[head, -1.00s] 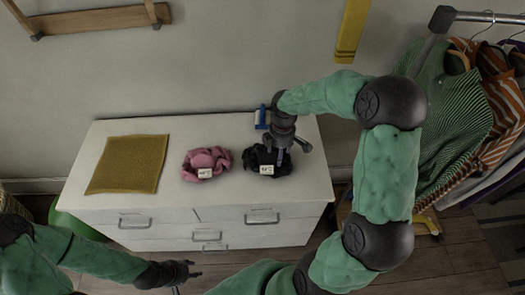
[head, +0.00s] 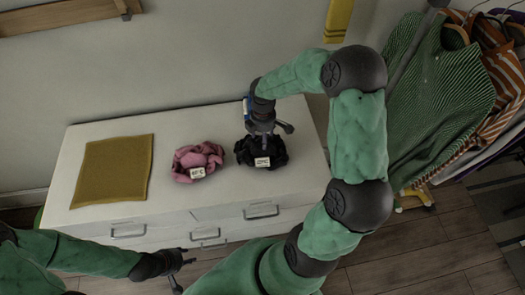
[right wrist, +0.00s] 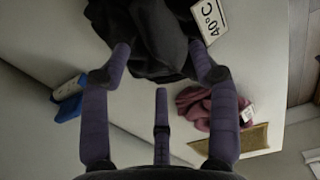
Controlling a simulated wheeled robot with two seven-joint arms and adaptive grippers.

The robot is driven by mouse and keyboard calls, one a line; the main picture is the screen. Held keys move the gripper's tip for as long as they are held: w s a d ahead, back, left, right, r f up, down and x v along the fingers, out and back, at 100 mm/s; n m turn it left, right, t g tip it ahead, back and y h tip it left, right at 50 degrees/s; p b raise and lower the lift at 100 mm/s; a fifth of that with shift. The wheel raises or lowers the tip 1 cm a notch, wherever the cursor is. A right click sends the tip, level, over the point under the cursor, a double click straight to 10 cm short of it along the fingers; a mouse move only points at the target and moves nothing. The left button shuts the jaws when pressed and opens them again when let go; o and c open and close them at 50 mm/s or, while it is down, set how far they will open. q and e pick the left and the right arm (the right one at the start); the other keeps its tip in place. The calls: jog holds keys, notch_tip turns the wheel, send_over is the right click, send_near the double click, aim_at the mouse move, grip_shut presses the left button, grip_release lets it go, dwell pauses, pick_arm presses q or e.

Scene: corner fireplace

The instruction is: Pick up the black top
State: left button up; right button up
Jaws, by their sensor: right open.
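The black top (head: 256,156) lies crumpled on a white chest of drawers, with a white tag on its front. In the right wrist view, the black top (right wrist: 150,35) lies just beyond the fingertips and its tag reads 40°C. My right gripper (head: 272,134) is over the back of the black top and hides part of it. In the right wrist view, the right gripper (right wrist: 163,65) is open, its fingers spread at the cloth's near edge; I cannot tell whether they touch it. My left gripper (head: 184,268) is open and empty in front of the chest.
A pink crumpled garment (head: 205,154) with a tag lies left of the black top. A flat mustard cloth (head: 113,170) lies farther left. A blue and white object (right wrist: 68,98) sits near the wall. Clothes (head: 440,85) hang on a rack at right.

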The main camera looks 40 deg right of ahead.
aim_at(261, 147)
notch_tip(261, 147, down, 5)
jog(key=shift+w+d+r+b, duration=0.15)
jog(key=shift+b, duration=0.5)
grip_shut()
jog(key=shift+r, duration=0.15)
